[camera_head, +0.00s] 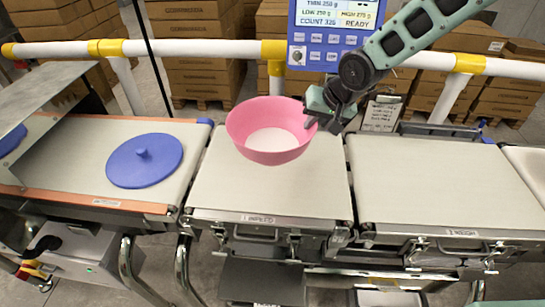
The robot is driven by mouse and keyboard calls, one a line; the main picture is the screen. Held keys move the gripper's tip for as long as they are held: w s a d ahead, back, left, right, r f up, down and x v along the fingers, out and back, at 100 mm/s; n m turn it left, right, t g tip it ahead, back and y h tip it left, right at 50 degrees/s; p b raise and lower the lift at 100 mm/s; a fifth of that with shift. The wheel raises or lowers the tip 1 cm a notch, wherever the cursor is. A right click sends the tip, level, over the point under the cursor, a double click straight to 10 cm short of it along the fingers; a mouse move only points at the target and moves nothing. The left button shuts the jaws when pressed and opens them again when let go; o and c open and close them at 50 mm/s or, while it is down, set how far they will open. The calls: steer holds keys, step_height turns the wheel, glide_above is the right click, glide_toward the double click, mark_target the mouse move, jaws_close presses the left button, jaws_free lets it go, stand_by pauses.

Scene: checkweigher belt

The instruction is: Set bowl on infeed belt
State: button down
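A pink bowl (262,152) with a pale inside bottom is upright at the middle belt (225,190), whose front label is too small to read surely. I cannot tell whether the bowl rests on the belt or hangs just above it. My gripper (312,122) is at the bowl's right rim, its fingertips touching or very close to it. The view does not show clearly whether the fingers are closed on the rim.
A blue lid-like disc (145,160) with a knob lies on the left belt (75,150). The right belt (440,185) is empty. A white and yellow guard rail (200,48) and a display panel (335,30) stand behind the belts. Stacked cartons (200,20) are farther back.

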step_height(320, 180, down, 9)
steer(key=shift+r+p, duration=0.15)
steer(key=shift+p, duration=0.4)
steer(key=shift+f, duration=0.2)
steer(key=c, duration=1.6)
jaws_free()
steer(key=shift+c, duration=0.2)
steer(key=shift+r, duration=0.15)
